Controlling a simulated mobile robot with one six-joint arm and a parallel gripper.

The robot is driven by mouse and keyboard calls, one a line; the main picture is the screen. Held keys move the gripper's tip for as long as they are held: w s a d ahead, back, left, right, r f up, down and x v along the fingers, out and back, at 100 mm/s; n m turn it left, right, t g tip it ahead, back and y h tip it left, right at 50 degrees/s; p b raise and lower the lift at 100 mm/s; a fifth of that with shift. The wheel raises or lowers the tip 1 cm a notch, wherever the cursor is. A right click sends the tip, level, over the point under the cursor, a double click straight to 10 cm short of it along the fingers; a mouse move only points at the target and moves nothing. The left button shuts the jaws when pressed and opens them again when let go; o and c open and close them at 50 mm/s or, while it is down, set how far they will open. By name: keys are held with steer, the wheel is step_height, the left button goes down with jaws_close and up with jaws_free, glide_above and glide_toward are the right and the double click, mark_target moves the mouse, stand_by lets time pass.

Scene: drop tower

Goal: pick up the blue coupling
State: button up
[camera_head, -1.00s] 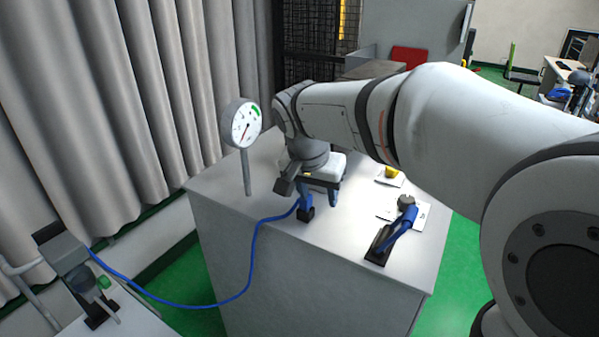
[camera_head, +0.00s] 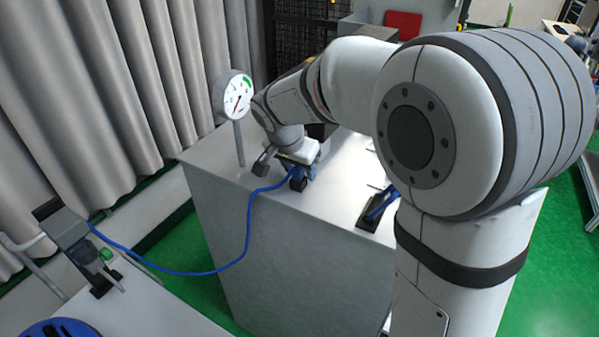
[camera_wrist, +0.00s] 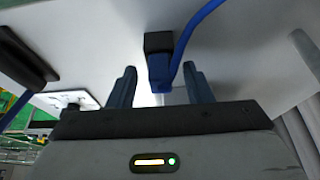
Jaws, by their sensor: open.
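The blue coupling (camera_head: 297,176) stands on a small black block near the front edge of the grey cabinet, with a blue hose attached. In the wrist view the coupling (camera_wrist: 160,72) lies between my two fingers, with the black block behind it. My gripper (camera_head: 301,166) is right at the coupling in the head view. In the wrist view my gripper (camera_wrist: 159,76) is open, with a gap on each side of the coupling. The lower part of the coupling is hard to make out against the glare.
A dial gauge (camera_head: 233,95) on a post stands left of my gripper. A blue lever (camera_head: 380,205) on a black base is to the right. The blue hose (camera_head: 248,240) hangs down to a fixture (camera_head: 72,238) on a lower table at left.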

steer(key=c, duration=0.9)
steer(key=shift+o, duration=0.2)
steer(key=shift+r, duration=0.1)
